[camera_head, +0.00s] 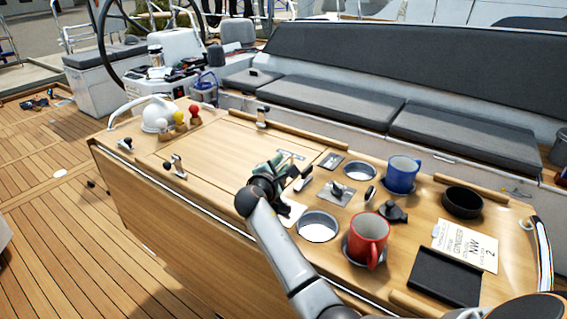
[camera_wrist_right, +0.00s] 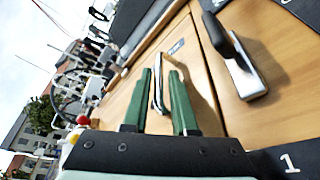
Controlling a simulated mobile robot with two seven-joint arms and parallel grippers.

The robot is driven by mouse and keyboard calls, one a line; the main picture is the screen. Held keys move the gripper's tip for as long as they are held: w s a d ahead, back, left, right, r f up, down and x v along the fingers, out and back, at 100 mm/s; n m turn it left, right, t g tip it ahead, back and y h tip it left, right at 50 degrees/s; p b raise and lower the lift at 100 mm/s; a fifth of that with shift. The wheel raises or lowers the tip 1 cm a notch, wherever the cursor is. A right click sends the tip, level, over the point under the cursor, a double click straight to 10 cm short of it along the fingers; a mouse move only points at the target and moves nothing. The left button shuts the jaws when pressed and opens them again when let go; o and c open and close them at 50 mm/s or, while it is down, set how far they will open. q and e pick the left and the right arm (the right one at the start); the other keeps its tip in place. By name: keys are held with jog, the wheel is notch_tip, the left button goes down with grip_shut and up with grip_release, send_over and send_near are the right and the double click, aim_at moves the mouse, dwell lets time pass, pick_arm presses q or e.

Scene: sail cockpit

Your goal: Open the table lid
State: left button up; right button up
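The table lid (camera_head: 218,150) is a flat wooden panel in the left half of the table, lying level with the top around it. My right gripper (camera_head: 280,170) is over the lid's right end in the head view. In the right wrist view its two green fingers (camera_wrist_right: 158,100) stand apart. A slim metal handle (camera_wrist_right: 157,82) shows between the fingers; I cannot tell whether they touch it. In the head view the gripper hides the handle. My left gripper is not in view.
A red mug (camera_head: 368,236), a blue mug (camera_head: 401,175) and a black bowl (camera_head: 463,202) stand on the table's right half. A metal lever (camera_wrist_right: 240,72) is right of the fingers. Red- and yellow-topped figures (camera_head: 180,120) stand at the far left. A bench (camera_head: 330,105) runs behind.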

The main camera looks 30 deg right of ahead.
jog(key=shift+w, duration=0.1)
dwell(0.3)
grip_shut()
dwell(1.3)
